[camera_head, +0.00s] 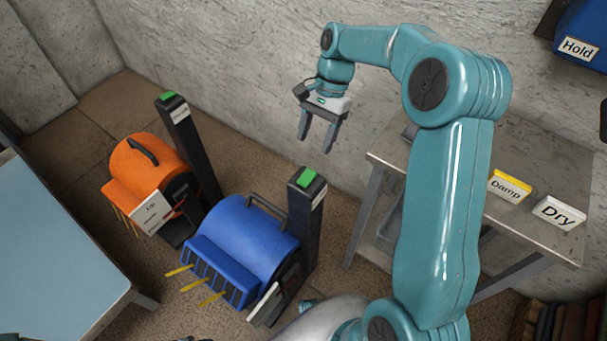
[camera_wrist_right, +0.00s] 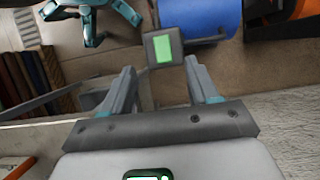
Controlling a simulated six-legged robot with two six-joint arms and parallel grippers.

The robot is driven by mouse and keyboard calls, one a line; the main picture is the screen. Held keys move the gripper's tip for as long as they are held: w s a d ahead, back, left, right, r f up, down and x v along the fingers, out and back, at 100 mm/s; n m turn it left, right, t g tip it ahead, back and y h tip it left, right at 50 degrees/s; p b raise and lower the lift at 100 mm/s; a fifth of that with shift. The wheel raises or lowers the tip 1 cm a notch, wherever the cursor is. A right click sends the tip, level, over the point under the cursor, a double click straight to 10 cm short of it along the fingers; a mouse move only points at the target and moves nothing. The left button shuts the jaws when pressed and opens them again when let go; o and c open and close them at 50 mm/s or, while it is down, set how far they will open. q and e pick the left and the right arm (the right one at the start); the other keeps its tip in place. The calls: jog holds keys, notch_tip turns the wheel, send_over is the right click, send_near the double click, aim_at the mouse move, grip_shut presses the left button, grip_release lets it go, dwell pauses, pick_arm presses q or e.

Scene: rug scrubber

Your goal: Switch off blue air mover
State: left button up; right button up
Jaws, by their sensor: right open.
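The blue air mover (camera_head: 245,240) stands on the floor in the head view, with yellow strips at its front grille. A dark post (camera_head: 305,225) stands at its right side with a green switch (camera_head: 306,177) on top. My right gripper (camera_head: 317,143) is open and empty, above and slightly right of the green switch in the picture. In the right wrist view, the green switch (camera_wrist_right: 163,49) shows between and beyond the open fingers, with the blue air mover (camera_wrist_right: 200,15) behind it. I see no contact with the switch. My left gripper is not in view.
An orange air mover (camera_head: 150,165) with its own green-topped post (camera_head: 180,125) stands to the left. A grey table (camera_head: 540,220) at right carries "Damp" (camera_head: 509,187) and "Dry" (camera_head: 559,213) signs. A light blue table (camera_head: 50,260) is at far left. The wall is close behind.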

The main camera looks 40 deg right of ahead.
aim_at(302, 183)
jog(key=b+x, duration=0.1)
jog(key=x, duration=1)
jog(key=shift+a+f+b, duration=0.1)
jog(key=shift+f+b, duration=0.1)
jog(key=shift+b, duration=0.2)
jog(key=shift+w, duration=0.1)
jog(key=shift+c, duration=0.3)
